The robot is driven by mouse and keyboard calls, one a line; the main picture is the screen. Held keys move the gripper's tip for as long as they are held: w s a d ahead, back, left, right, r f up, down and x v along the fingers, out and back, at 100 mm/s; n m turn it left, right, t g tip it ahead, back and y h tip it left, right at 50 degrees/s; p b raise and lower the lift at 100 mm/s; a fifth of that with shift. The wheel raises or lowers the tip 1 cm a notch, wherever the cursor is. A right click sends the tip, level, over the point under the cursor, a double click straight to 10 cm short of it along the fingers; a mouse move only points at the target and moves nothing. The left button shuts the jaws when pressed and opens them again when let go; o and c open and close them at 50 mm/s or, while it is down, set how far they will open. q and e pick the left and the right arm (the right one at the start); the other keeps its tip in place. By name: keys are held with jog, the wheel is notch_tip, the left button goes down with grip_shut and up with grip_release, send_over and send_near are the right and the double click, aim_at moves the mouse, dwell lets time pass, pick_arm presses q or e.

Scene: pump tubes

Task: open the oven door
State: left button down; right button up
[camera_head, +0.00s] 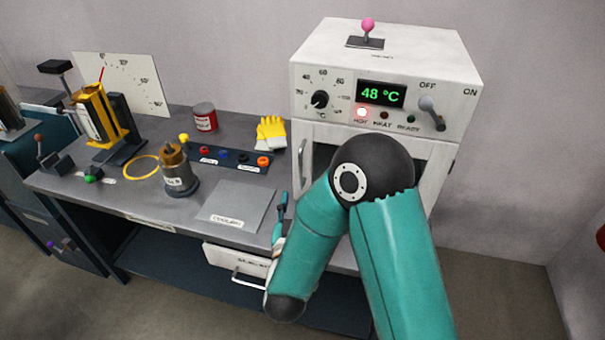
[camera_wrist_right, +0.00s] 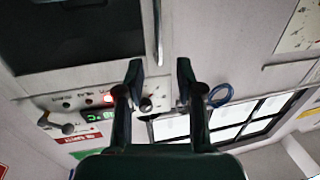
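The white oven (camera_head: 385,60) stands at the back right of the bench, and its door (camera_head: 322,137) looks shut. The upright metal door handle (camera_head: 303,165) is on the door's left side. My right arm covers much of the door in the head view. My right gripper (camera_head: 281,205) is small and partly hidden there, in front of and below the handle. In the right wrist view the right gripper (camera_wrist_right: 160,70) is open and empty. The handle (camera_wrist_right: 158,32) shows beyond the gap between its fingertips, not gripped. The dark door window (camera_wrist_right: 70,38) is left of it. My left gripper is not in view.
The oven display (camera_head: 381,94) reads 48 °C, with a lit red lamp (camera_head: 361,112) below it. Yellow gloves (camera_head: 271,133), a red can (camera_head: 204,117) and a pump-like part (camera_head: 179,172) stand on the bench left of the oven. A drawer (camera_head: 237,259) is below the bench top.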

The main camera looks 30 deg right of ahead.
aim_at(300, 170)
jog(key=p+x, duration=0.2)
jog(key=x, duration=0.9)
jog(key=shift+w+d+r+p, duration=0.1)
jog(key=shift+w+d+p, duration=0.15)
jog(key=shift+d+p, duration=0.1)
grip_shut()
